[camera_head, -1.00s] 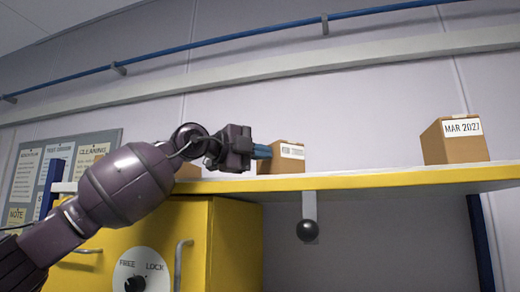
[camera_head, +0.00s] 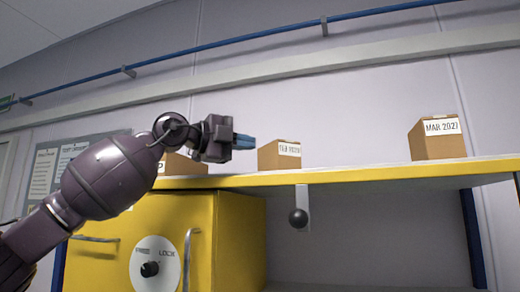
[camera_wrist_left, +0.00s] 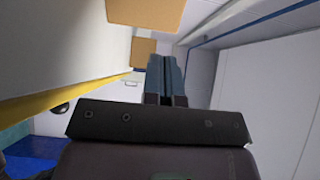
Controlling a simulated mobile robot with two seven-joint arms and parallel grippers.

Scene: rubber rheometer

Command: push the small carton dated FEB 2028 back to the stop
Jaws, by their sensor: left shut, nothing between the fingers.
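The small carton dated FEB 2028 (camera_head: 280,156) is a brown box with a white label. It stands upright on the yellow-edged shelf (camera_head: 340,177), in the middle of the head view. My left gripper (camera_head: 252,141) is shut and empty. Its blue fingertips are just left of the carton's upper left edge, and a small gap shows between them. In the left wrist view the shut fingers (camera_wrist_left: 166,75) point up the picture, beside two brown cartons whose dates I cannot read. The stop is not clearly visible. My right gripper is not in view.
A carton dated MAR 2027 (camera_head: 437,140) stands farther right on the shelf. Another carton (camera_head: 185,165) is partly hidden behind my left gripper. A black ball knob (camera_head: 298,217) hangs below the shelf. A yellow cabinet (camera_head: 235,240) stands below left.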

